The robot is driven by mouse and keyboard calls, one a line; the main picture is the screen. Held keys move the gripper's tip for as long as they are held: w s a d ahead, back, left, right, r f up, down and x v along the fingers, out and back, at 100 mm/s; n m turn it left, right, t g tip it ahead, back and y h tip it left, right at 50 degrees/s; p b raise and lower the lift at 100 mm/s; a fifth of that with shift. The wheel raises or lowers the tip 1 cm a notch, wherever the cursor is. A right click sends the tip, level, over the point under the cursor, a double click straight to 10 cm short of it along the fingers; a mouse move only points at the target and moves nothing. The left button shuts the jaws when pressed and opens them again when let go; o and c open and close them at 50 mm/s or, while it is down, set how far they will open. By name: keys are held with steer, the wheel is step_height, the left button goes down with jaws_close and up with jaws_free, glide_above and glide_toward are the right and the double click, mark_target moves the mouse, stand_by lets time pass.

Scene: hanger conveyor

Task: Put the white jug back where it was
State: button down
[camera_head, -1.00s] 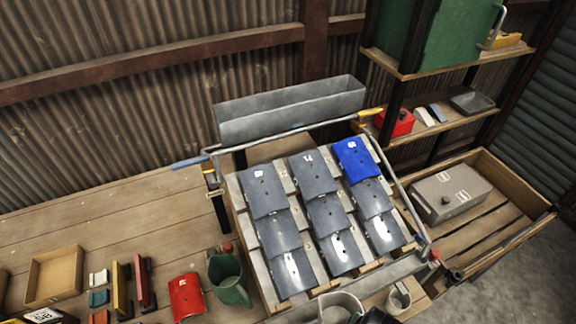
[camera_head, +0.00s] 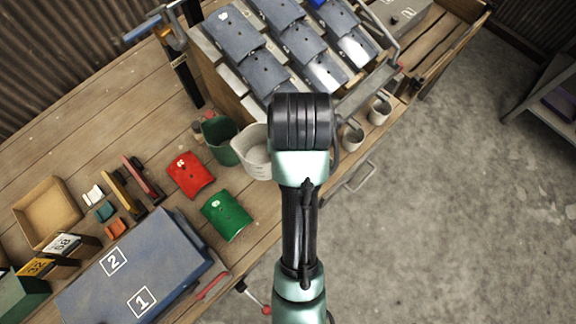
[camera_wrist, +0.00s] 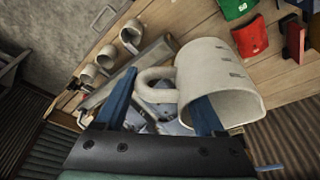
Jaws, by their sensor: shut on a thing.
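The white jug (camera_head: 257,158) has dark marks on its side and shows just left of my arm in the head view, partly hidden by it. It appears beside the green jug (camera_head: 220,140). In the wrist view the white jug (camera_wrist: 218,80) is tilted and fills the middle, its loop handle (camera_wrist: 153,75) toward the left. The fingers are hidden in the head view. I cannot tell whether the jug's base touches the bench.
The rack of grey plates (camera_head: 262,70) stands behind my wrist. Small light mugs (camera_head: 352,136) are at its right. A red plate (camera_head: 189,174), a green plate (camera_head: 226,215) and a blue case (camera_head: 140,268) lie left on the wooden bench. Bare planks show further left.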

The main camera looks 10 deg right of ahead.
step_height(320, 180, down, 25)
steer(key=shift+r, duration=0.2)
